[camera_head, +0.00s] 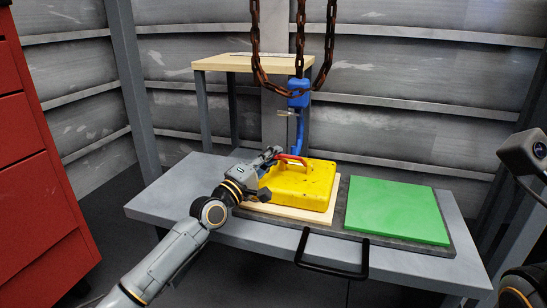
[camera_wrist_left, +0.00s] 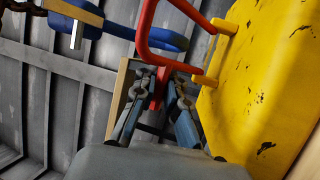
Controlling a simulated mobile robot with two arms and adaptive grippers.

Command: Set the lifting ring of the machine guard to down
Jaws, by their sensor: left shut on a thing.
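The machine guard (camera_head: 312,187) is a scuffed yellow block on a light wooden board on the table. Its red lifting ring (camera_head: 291,158) is at its top, near the back, and passes through a yellow bracket on the guard, as the left wrist view shows (camera_wrist_left: 212,54). My left gripper (camera_head: 275,154) reaches in from the left above the guard's rear left edge. In the left wrist view its fingers (camera_wrist_left: 158,98) are closed around a red part of the ring (camera_wrist_left: 157,88). The ring stands out from the guard's face there. My right gripper is out of view.
A blue hoist hook (camera_head: 299,100) hangs on rusty chains (camera_head: 257,75) close behind the guard. A green pad (camera_head: 397,211) lies bare to the right. A wooden-topped stand (camera_head: 215,63) is behind the table (camera_head: 165,195). A red cabinet (camera_head: 40,170) stands at left.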

